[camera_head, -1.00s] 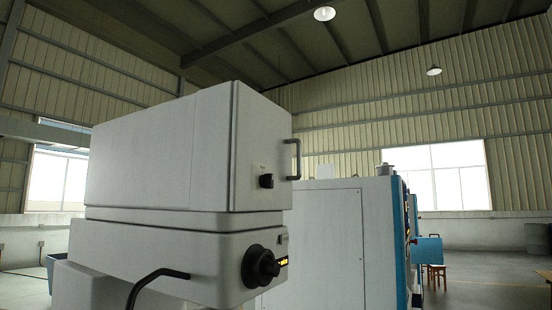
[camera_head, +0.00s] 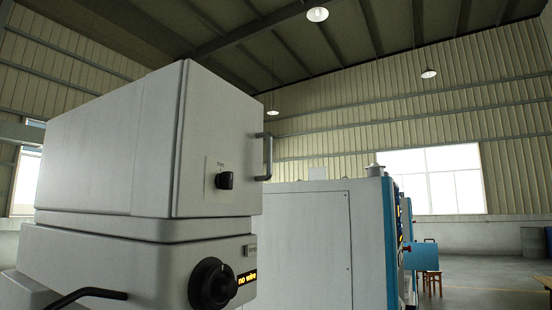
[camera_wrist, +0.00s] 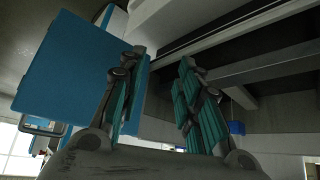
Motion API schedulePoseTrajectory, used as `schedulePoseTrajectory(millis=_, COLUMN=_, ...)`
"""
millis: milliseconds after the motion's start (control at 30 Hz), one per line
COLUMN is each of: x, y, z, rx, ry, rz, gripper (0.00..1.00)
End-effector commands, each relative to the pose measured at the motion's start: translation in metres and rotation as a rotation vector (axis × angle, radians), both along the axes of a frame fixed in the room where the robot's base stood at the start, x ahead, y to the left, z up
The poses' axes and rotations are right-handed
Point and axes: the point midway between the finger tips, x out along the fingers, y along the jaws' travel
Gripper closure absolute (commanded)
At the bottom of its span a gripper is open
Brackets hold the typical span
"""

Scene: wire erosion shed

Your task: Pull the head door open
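The head door (camera_head: 222,140) is the pale front face of the upper box of a white machine head, in the left half of the head view. It looks shut. Its bar handle (camera_head: 268,158) stands upright at the door's right edge. A black knob (camera_head: 224,180) sits low on the door. My gripper (camera_wrist: 160,61) shows only in the wrist view. Its two teal-padded fingers are apart with nothing between them. The wrist view does not clearly show the head door or its handle.
A white and blue cabinet (camera_head: 310,240) stands behind. The wrist view shows a blue panel (camera_wrist: 75,75) beside my left finger. Open floor lies at right.

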Motion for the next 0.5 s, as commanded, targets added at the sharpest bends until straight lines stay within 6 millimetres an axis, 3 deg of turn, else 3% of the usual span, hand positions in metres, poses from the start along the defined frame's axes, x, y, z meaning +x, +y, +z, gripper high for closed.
schedulePoseTrajectory(millis=300, x=0.019, y=0.016, z=0.044, rx=0.155, ry=0.002, rz=-0.088, gripper=0.68)
schedulePoseTrajectory(millis=500, x=0.038, y=0.031, z=0.087, rx=0.314, ry=0.01, rz=-0.178, gripper=0.68)
